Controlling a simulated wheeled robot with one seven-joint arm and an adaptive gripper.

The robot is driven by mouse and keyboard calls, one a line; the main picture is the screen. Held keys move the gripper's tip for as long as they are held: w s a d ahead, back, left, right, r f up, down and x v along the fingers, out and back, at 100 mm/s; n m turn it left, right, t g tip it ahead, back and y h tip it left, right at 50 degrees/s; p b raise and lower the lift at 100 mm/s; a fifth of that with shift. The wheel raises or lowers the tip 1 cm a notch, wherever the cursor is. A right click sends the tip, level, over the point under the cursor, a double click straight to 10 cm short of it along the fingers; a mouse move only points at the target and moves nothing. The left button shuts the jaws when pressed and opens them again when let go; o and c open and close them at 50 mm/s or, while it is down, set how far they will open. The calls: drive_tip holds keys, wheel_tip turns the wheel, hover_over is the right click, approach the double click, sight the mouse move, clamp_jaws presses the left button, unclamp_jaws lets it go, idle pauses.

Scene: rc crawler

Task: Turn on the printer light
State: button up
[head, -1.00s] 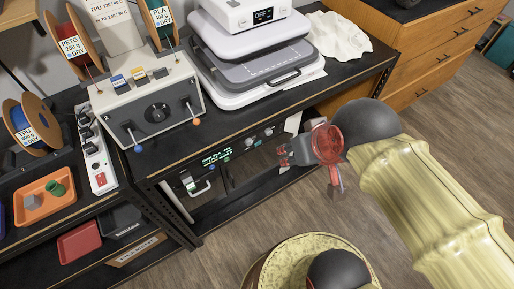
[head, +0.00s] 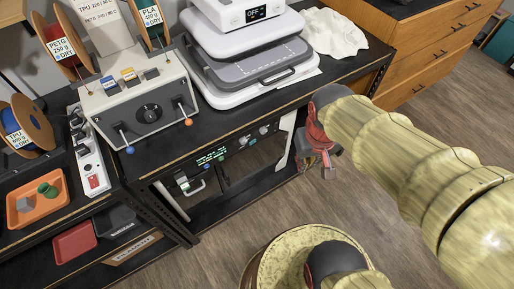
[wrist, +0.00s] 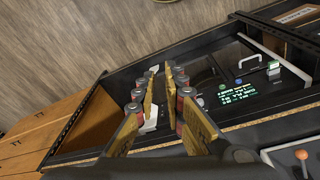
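The printer (head: 235,170) sits in the open bay under the black bench. Its front panel has a lit display with green text (head: 212,155), with knobs and small buttons to the right. I cannot tell which control is the light. My gripper (head: 325,168) is in front of the bench's right end, clear of the panel. In the wrist view its fingers (wrist: 161,71) are apart with nothing held between them.
On the bench stand a grey control box with levers (head: 140,105), a stacked press-like machine reading OFF (head: 255,55) and a white cloth (head: 335,35). A power strip (head: 90,160) and orange tray (head: 38,200) are at left. Wooden drawers (head: 425,45) stand right.

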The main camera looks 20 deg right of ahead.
drive_tip(key=shift+n+g+h, duration=0.4)
drive_tip(key=shift+g+h, duration=0.1)
drive_tip(key=shift+g, duration=0.3)
drive_tip(key=w+d+f, duration=0.1)
drive_tip(key=d+f, duration=0.1)
drive_tip(key=f, duration=0.3)
drive_tip(key=d+f, duration=0.3)
drive_tip(key=f, duration=0.3)
drive_tip(key=w+d+f, duration=0.1)
drive_tip(key=d+f, duration=0.2)
drive_tip(key=f, duration=0.2)
drive_tip(key=shift+w+d+f+p, duration=0.15)
drive_tip(key=shift+w+f+p, duration=0.15)
clamp_jaws()
drive_tip(key=w+a+f+n+t+y, duration=0.1)
drive_tip(key=w+f+n+t+y, duration=0.2)
drive_tip(key=f, duration=1.2)
drive_tip(key=w+a+r+n+t+y, duration=0.1)
drive_tip(key=w+a+r+t, duration=0.1)
drive_tip(key=w, duration=0.4)
drive_tip(key=w+a+r+n+t+y, duration=0.1)
drive_tip(key=w+a+r+t, duration=0.1)
drive_tip(key=w+a+t, duration=0.2)
drive_tip(key=shift+w+a+r, duration=0.15)
drive_tip(key=shift+w+a, duration=0.7)
drive_tip(key=shift+w, duration=0.3)
